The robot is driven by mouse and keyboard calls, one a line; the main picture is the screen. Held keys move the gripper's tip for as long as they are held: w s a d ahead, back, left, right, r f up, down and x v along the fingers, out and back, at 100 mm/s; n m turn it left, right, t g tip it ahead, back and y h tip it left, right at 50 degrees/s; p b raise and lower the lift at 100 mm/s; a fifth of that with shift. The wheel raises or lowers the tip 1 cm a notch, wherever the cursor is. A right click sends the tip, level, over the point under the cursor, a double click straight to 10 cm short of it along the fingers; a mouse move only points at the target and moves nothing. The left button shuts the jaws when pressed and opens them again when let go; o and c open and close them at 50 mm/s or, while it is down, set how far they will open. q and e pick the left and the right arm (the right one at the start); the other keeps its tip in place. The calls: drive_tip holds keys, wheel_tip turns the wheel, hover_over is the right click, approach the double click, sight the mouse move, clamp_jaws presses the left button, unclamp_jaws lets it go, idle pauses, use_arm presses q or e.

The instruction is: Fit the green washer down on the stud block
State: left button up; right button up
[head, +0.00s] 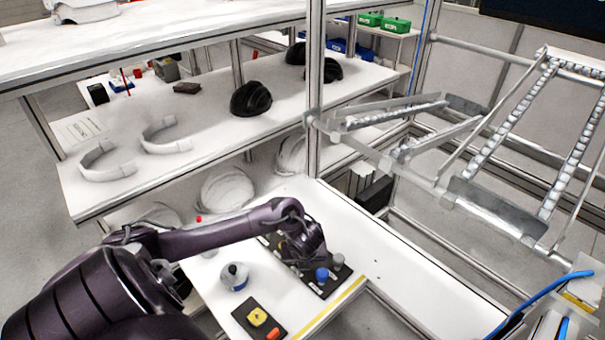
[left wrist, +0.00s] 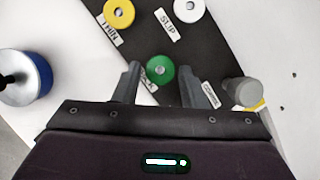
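The green washer (left wrist: 160,70) has a pale centre and lies on a dark labelled board (left wrist: 150,38) in the left wrist view. My left gripper (left wrist: 160,72) is open, with one finger on each side of the washer and a gap showing on both sides. In the head view the left gripper (head: 308,262) is low over the board and hides the washer. A round white and blue piece with a dark post on top (head: 234,277) stands left of the board; it may be the stud block. It also shows in the left wrist view (left wrist: 36,80). My right gripper is not in view.
A yellow washer (left wrist: 118,12) and a white washer (left wrist: 188,8) lie on the same board. A grey cylinder (head: 338,261) and a blue piece (head: 321,274) stand near its end. A dark plate with a yellow piece (head: 257,316) lies near the table's front edge.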

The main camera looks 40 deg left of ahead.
use_arm(q)
drive_tip(key=c, duration=0.6)
drive_tip(key=shift+r, duration=0.1)
